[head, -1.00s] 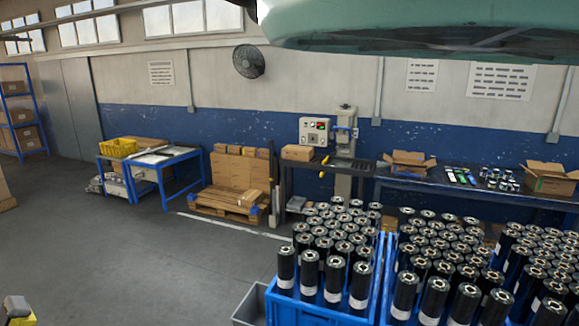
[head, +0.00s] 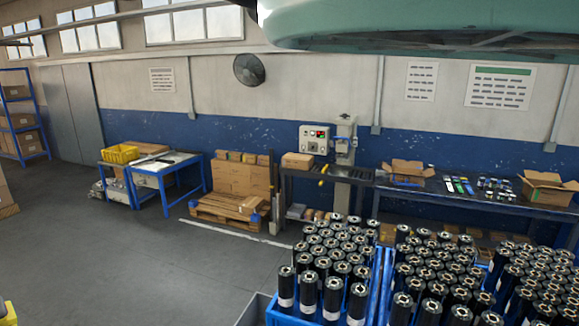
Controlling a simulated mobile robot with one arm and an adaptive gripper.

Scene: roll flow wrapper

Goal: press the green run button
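A pale control panel (head: 314,139) is mounted beside a grey machine column (head: 343,150), right of the middle of the head view. It carries a small lit display with red and green marks and several small controls. They are too small to tell which one is the green run button. My gripper is not in view, so its state and its distance from the panel do not show.
Blue crates (head: 376,300) of dark rolls (head: 333,299) fill the lower right, in front of the panel. A pallet (head: 222,212) with cardboard stands left of the machine, beside a blue table (head: 165,172). Grey floor (head: 130,265) is clear at lower left.

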